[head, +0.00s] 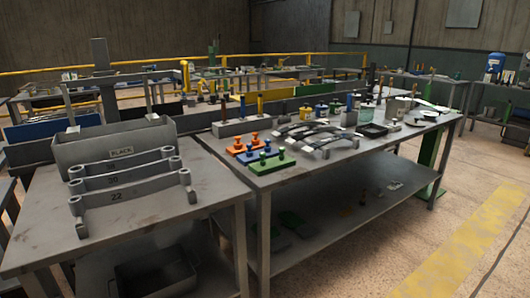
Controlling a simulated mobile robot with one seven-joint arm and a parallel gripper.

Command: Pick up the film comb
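I cannot pick out the film comb with certainty in the head view. Many small items lie on the right workbench (213,142), and they are too small or too dark to tell apart. My gripper is not in view, so its place relative to the comb does not show.
The right bench holds coloured peg blocks (252,149), curved metal springs (318,137), a black tray (372,130) and jars. A lower shelf (345,215) sits beneath. Floor (400,250) at right is clear.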

